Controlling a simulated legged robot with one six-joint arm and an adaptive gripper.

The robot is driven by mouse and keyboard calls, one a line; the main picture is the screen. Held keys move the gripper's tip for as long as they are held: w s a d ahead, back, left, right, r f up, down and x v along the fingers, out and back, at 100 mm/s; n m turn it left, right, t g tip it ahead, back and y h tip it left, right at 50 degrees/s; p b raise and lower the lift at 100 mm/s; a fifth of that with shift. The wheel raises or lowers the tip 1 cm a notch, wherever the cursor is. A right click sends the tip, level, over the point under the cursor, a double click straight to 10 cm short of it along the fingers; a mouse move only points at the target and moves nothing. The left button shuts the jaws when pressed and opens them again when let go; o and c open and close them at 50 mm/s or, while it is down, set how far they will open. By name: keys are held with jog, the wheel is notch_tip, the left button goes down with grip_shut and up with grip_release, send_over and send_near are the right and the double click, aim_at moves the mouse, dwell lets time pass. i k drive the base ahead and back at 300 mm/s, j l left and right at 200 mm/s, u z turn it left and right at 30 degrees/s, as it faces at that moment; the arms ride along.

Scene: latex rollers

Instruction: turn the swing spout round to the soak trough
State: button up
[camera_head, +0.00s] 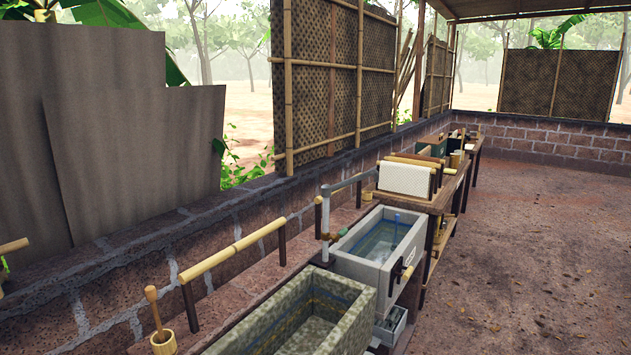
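The swing spout (347,182) is a grey pipe on an upright riser between the wall and the troughs. Its arm points to the right and away from me, with a short downturned end above the far left side of a light grey trough (357,268). That trough holds water and has a small label I cannot read. A mossy stone trough (238,344) stands nearer to me, also with liquid in it, cut off by the bottom edge. I cannot tell by label which one is the soak trough. My gripper is not in view.
A bamboo rail (233,252) on posts runs along the low brick wall at left. A wooden mallet in a cup (163,342) stands at the front. A bench with rollers and a white sheet (404,178) stands beyond. The earth floor (540,240) at right is clear.

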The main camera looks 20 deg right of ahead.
aim_at(326, 191)
jog(key=l+u, duration=0.1)
jog(key=u, duration=0.15)
jog(key=i+l+u, duration=0.1)
jog(key=u, duration=0.2)
jog(key=i+l, duration=0.1)
jog(key=l, duration=0.4)
jog(key=i+l, duration=0.1)
jog(key=l, duration=0.35)
jog(key=i+l, duration=0.1)
jog(key=l, duration=0.4)
jog(key=i+l, duration=0.1)
jog(key=l, duration=0.4)
jog(key=i+l+u, duration=0.1)
jog(key=l, duration=0.4)
jog(key=i+l, duration=0.1)
jog(key=l, duration=0.35)
